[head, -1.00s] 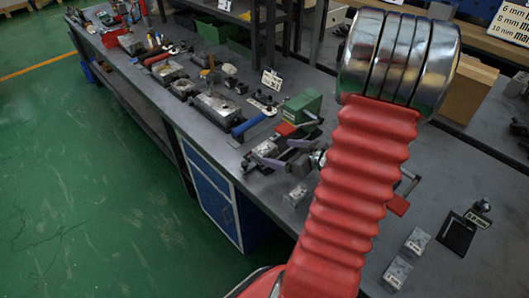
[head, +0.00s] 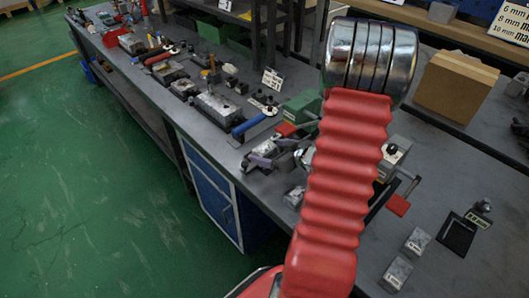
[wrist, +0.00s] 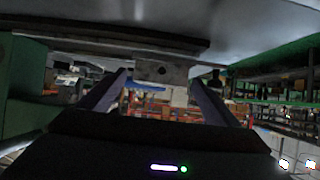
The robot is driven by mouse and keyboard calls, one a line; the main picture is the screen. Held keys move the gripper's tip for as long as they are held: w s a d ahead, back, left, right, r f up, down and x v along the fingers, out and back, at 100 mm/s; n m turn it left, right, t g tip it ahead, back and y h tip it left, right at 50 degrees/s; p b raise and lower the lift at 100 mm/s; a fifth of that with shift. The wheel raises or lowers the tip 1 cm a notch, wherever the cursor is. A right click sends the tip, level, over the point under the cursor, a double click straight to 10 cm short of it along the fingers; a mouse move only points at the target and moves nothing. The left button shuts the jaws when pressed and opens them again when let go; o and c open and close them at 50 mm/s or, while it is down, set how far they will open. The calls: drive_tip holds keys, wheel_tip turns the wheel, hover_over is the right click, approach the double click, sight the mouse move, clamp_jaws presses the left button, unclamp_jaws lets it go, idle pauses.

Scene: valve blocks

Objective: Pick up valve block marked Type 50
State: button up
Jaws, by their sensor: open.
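My gripper (head: 268,153) is open, low over the bench, with its purple fingers on either side of a small grey block (head: 266,147). The wrist view shows the open gripper (wrist: 160,78) and a grey metal block with a dark hole (wrist: 161,68) between or just beyond its fingertips; I cannot tell whether they touch. Another grey block (head: 294,197) stands nearer the bench's front edge. Two more labelled grey blocks (head: 417,240) (head: 396,273) stand at the lower right. Their markings are too small to read, so I cannot tell which is Type 50.
A green machine part (head: 303,106) stands just behind my gripper, partly hidden by my red arm. A blue-handled tool (head: 253,124) and a vise (head: 214,108) lie to the left. A fixture with a black knob (head: 392,150) and red-ended lever (head: 398,205) stands right of my arm.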

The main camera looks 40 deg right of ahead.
drive_tip(key=shift+w+f, duration=0.25)
drive_tip(key=shift+w, duration=0.2)
drive_tip(key=shift+r, duration=0.1)
drive_tip(key=c, duration=1.6)
drive_tip(key=shift+s+r, duration=0.1)
